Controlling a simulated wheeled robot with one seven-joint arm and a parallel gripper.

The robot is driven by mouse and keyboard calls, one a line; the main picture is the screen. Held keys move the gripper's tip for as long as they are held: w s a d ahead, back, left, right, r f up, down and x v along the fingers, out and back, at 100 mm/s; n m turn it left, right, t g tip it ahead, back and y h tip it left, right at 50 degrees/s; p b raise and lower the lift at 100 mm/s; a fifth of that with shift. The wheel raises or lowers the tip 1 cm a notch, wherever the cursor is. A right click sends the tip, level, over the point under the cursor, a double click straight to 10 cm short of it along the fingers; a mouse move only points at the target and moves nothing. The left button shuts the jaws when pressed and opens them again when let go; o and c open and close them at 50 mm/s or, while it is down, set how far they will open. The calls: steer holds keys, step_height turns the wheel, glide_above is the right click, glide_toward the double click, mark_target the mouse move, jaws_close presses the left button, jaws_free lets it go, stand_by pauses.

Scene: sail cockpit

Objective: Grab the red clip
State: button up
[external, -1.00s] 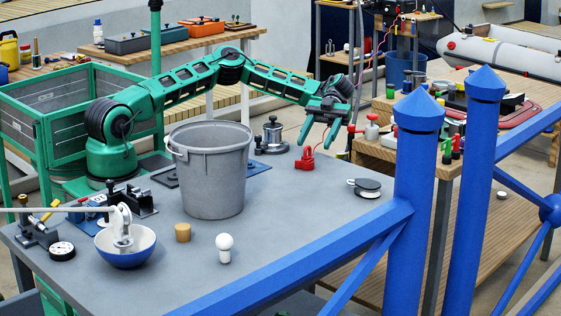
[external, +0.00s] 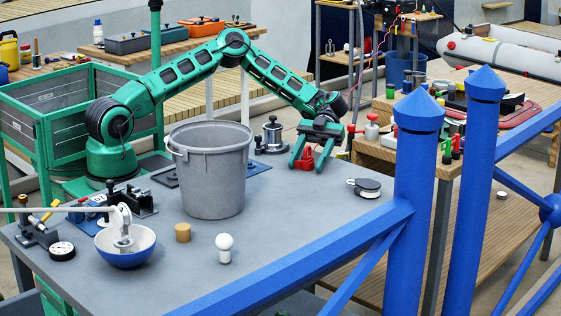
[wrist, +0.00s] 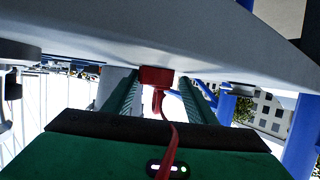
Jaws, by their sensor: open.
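The red clip (external: 306,155) stands on the grey table near its far right edge. In the wrist view the red clip (wrist: 157,77) shows between my two green fingers, with a red strap or cord running from it towards the camera. My gripper (external: 309,163) is open and low over the table, with one finger on each side of the clip. In the wrist view my gripper (wrist: 156,97) has clear gaps between the fingers and the clip. The fingers partly cover the clip in the external view.
A grey bucket (external: 212,180) stands left of my gripper. A metal fitting (external: 272,137) stands just behind left of the clip. A black and white round item (external: 368,188) lies to the right. A blue railing (external: 300,255) runs along the table's front edge.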

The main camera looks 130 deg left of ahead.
steer(key=shift+c, duration=0.5)
steer(key=c, duration=1)
steer(key=shift+o, duration=0.2)
steer(key=shift+r, duration=0.1)
